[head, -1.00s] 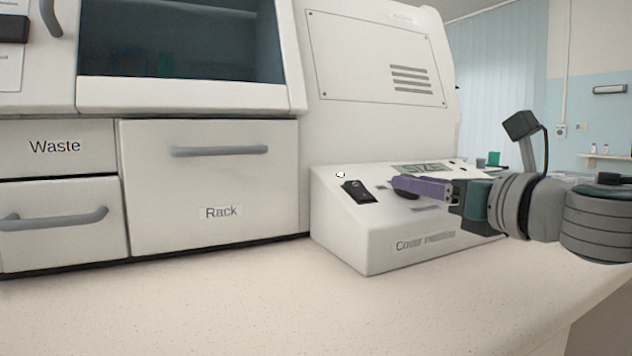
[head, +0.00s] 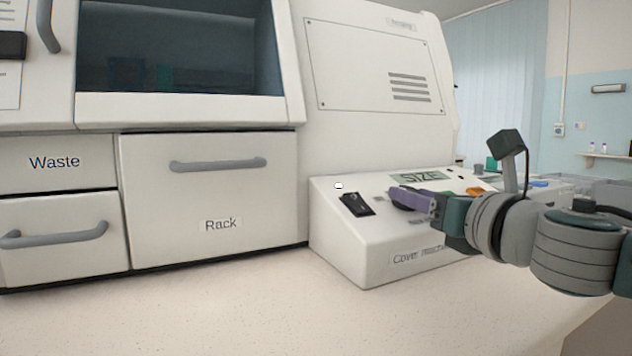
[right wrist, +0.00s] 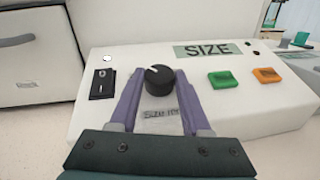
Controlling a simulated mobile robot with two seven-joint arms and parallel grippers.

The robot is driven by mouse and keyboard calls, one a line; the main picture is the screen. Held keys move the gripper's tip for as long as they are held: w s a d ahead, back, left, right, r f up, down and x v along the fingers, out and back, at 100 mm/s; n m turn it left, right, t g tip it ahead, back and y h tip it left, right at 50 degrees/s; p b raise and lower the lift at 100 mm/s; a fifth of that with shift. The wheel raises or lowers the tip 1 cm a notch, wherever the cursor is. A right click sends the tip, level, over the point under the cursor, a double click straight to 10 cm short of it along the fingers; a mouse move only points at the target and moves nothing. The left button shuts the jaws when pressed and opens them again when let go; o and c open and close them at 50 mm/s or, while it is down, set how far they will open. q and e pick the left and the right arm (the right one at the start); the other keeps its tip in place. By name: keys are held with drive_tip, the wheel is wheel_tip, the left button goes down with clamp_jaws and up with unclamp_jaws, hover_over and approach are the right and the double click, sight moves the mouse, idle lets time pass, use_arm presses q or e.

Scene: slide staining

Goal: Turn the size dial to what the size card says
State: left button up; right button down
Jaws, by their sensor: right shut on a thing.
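The size dial (right wrist: 159,79) is a round black knob with a pale pointer mark, on the sloped top of the white cover machine. My right gripper (right wrist: 160,82) is shut on it, one purple finger on each side. In the head view the right gripper (head: 411,199) reaches in from the right and hides most of the dial. A grey-green plate reading "SIZE" (right wrist: 207,50) is behind the dial; it also shows in the head view (head: 421,178). No other writing on it is legible. A label below the dial is partly covered. My left gripper is not in view.
A black rocker switch (right wrist: 102,84) is left of the dial. A green button (right wrist: 222,79) and an orange button (right wrist: 266,75) are to its right. The "Rack" drawer (head: 215,195) and "Waste" drawer (head: 55,162) are at left. The front counter (head: 200,310) is clear.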

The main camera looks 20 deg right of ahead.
drive_tip(key=m+h+p, duration=0.1)
drive_tip(key=m+h, duration=0.1)
drive_tip(key=m+g+h+p, duration=0.1)
drive_tip(key=h, duration=0.1)
drive_tip(key=shift+a+r+m+p, duration=0.25)
drive_tip(key=shift+a+m+p, duration=0.05)
drive_tip(key=shift+a, duration=0.1)
drive_tip(key=shift+w+a+m+g+h+p, duration=0.15)
drive_tip(key=shift+m+g+h+p, duration=0.4)
drive_tip(key=shift+m+h, duration=0.5)
drive_tip(key=m+g+h, duration=0.2)
drive_tip(key=shift+a+f+m+h, duration=0.1)
drive_tip(key=shift+a+m+h, duration=0.05)
drive_tip(key=shift+m+h, duration=0.2)
drive_tip(key=shift+w+a+m+g+h, duration=0.15)
drive_tip(key=shift+m+g+h, duration=0.65)
drive_tip(key=shift+m+g, duration=0.4)
drive_tip(key=shift+c, duration=1.8)
unclamp_jaws()
